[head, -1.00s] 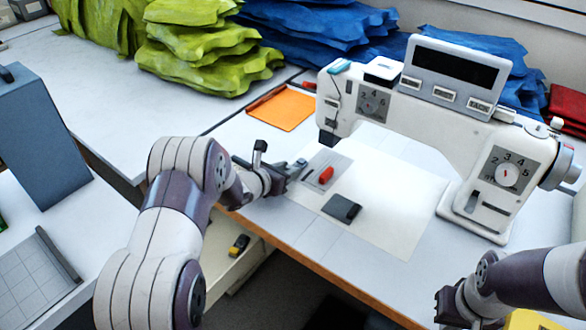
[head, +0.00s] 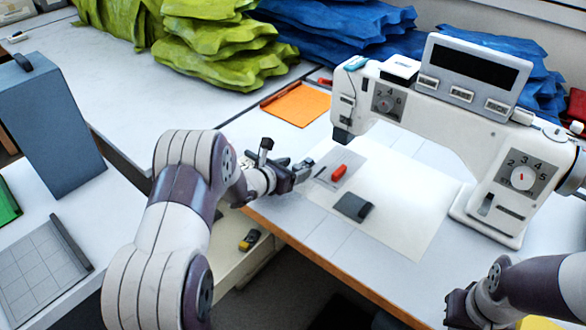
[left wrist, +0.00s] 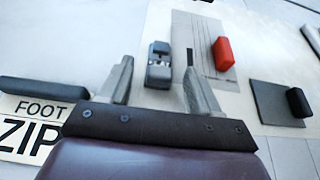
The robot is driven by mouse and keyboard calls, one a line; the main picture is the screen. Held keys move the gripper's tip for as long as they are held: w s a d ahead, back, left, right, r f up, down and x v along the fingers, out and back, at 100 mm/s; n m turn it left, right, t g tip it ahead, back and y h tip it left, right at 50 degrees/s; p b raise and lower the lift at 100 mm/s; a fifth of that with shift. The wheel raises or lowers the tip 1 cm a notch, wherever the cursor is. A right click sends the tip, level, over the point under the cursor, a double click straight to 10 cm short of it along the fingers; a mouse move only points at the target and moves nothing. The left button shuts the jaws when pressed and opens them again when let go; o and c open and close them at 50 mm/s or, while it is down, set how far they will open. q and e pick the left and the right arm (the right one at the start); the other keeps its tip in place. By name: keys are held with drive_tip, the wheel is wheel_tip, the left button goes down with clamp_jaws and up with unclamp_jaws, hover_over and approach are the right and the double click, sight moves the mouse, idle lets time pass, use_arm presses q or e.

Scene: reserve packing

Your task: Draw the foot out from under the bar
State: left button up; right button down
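A small dark grey foot (left wrist: 158,66) lies between the fingertips of my left gripper (left wrist: 158,75) in the left wrist view, with a gap on each side. The left gripper is open, low over the table. In the head view, the left gripper (head: 302,172) is left of the grey plate (head: 338,168), and the foot is hard to make out. The sewing machine's needle end (head: 342,134), where the bar would be, stands behind the plate; I cannot make out the bar itself. My right gripper (head: 457,307) is at lower right, its fingers unclear.
A red block (head: 338,171) rests on the plate. A dark pad with a black block (head: 352,207) lies nearer. A card reading FOOT ZIP (left wrist: 35,127) is beside the left gripper. An orange sheet (head: 298,102) lies behind.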

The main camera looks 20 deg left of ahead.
use_arm(q)
drive_tip(key=v, duration=1.2)
drive_tip(key=shift+s+a+r, duration=0.1)
drive_tip(key=shift+s+r, duration=0.05)
use_arm(e)
drive_tip(key=shift+r, duration=0.25)
use_arm(q)
drive_tip(key=shift+s+r+p, duration=0.1)
drive_tip(key=shift+r+p, duration=0.1)
drive_tip(key=shift+p, duration=0.15)
use_arm(e)
drive_tip(key=shift+r, duration=0.1)
drive_tip(key=shift+r+p, duration=1.3)
use_arm(q)
wheel_tip(320, 180, up, 5)
drive_tip(key=shift+f, duration=0.15)
